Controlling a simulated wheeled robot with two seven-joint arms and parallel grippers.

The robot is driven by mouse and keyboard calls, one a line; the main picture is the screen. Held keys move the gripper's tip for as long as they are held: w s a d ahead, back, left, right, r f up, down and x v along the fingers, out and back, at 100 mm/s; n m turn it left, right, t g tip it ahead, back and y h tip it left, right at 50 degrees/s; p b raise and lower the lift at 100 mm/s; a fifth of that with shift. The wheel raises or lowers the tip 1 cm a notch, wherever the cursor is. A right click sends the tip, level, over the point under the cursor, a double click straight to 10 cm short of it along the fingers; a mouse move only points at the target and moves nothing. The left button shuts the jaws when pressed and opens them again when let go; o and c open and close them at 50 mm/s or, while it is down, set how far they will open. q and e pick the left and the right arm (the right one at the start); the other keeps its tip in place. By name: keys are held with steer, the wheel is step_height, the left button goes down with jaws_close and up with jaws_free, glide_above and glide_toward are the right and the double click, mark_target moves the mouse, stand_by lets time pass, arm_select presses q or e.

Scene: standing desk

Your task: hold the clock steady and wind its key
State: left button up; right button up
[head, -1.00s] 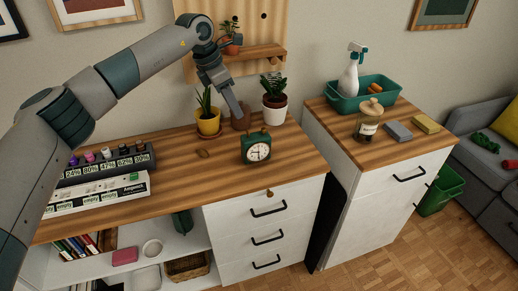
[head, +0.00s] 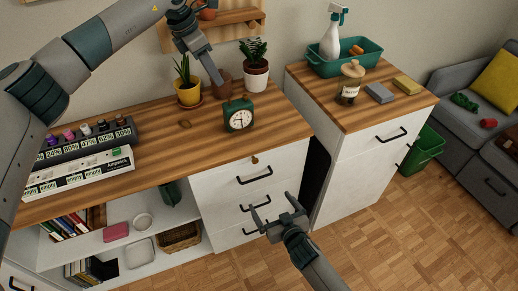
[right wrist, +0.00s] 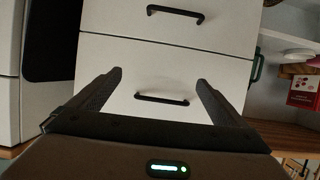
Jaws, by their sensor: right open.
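The green clock (head: 238,115) with a white face stands upright on the wooden desk top, facing forward. My right gripper (head: 270,201) is open and empty in front of the drawers, below the desk top. It also shows in the right wrist view (right wrist: 159,77).
A yellow plant pot (head: 189,94), a brown pot (head: 222,87) and a white plant pot (head: 256,77) stand behind the clock. Labelled boxes (head: 85,165) fill the desk's left. Drawer handles (head: 255,176) stick out near my right gripper.

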steer(key=w+a+r+t, duration=0.2)
steer(key=w+r, duration=0.2)
steer(key=r, duration=0.8)
steer(key=t+y, duration=0.2)
glide_toward(241, 118)
steer(key=v, duration=0.5)
steer(key=shift+a+r, duration=0.1)
steer(key=shift+a, duration=0.05)
steer(key=shift+w, duration=0.15)
steer(key=x, duration=1.7)
steer(key=shift+w+f, duration=0.1)
steer(key=shift+f, duration=0.1)
